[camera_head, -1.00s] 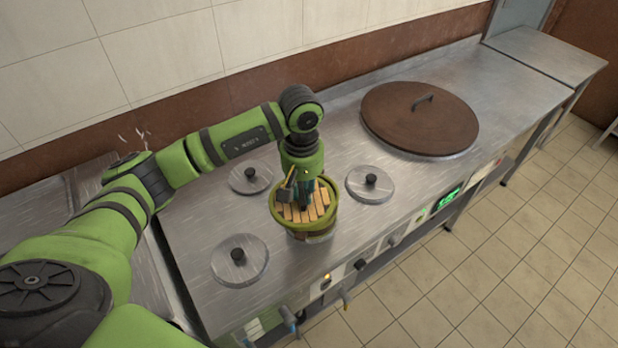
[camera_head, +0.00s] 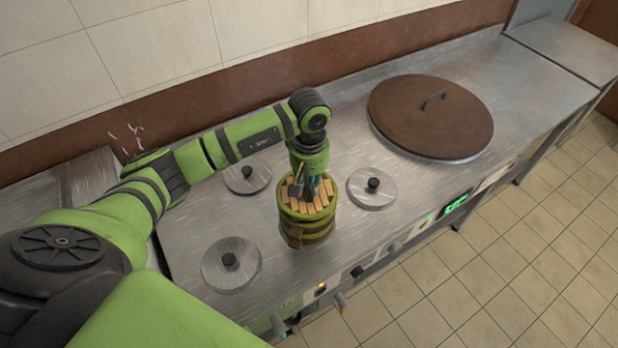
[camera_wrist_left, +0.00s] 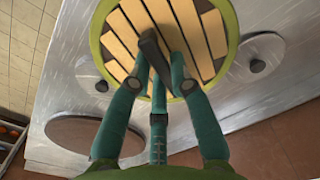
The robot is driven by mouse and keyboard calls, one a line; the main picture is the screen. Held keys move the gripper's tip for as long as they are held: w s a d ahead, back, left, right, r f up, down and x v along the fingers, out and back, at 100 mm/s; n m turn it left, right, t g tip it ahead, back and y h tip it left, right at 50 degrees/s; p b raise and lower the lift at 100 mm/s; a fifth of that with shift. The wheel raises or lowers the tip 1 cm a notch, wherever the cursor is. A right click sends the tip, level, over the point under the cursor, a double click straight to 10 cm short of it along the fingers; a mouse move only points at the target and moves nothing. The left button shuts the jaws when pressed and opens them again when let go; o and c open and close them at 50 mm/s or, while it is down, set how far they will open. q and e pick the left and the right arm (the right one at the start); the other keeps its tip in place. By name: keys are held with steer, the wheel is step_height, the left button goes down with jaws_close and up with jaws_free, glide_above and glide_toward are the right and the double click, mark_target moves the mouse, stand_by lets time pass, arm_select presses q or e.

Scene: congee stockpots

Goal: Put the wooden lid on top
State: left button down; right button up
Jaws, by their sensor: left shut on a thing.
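The wooden lid (camera_head: 318,206) is a round disc of pale slats with a green rim and a dark handle bar. In the head view it is at the top of a green banded bucket (camera_head: 318,235); whether it rests fully on it I cannot tell. My left gripper (camera_head: 309,191) is above the slats, shut on the handle. In the left wrist view the fingers (camera_wrist_left: 155,62) close around the dark handle, and the slatted lid (camera_wrist_left: 208,35) fills the top middle. My right gripper is out of view.
Several small steel lids with black knobs sit around the bucket: left (camera_head: 247,178), right (camera_head: 372,188), front left (camera_head: 231,264). A large brown lid (camera_head: 430,115) lies farther right on the steel counter (camera_head: 500,75). Knobs line the front edge.

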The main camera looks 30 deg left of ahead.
mark_target(309, 185)
arm_select(q)
steer(key=shift+s+f, duration=0.15)
steer(key=shift+f, duration=0.4)
steer(key=shift+b, duration=0.75)
stand_by(0.9)
steer(key=shift+f+b, duration=0.6)
steer(key=shift+b, duration=0.05)
steer(key=c, duration=1.4)
jaws_free()
steer(key=shift+r+p, duration=2.8)
steer(key=shift+r, duration=2.7)
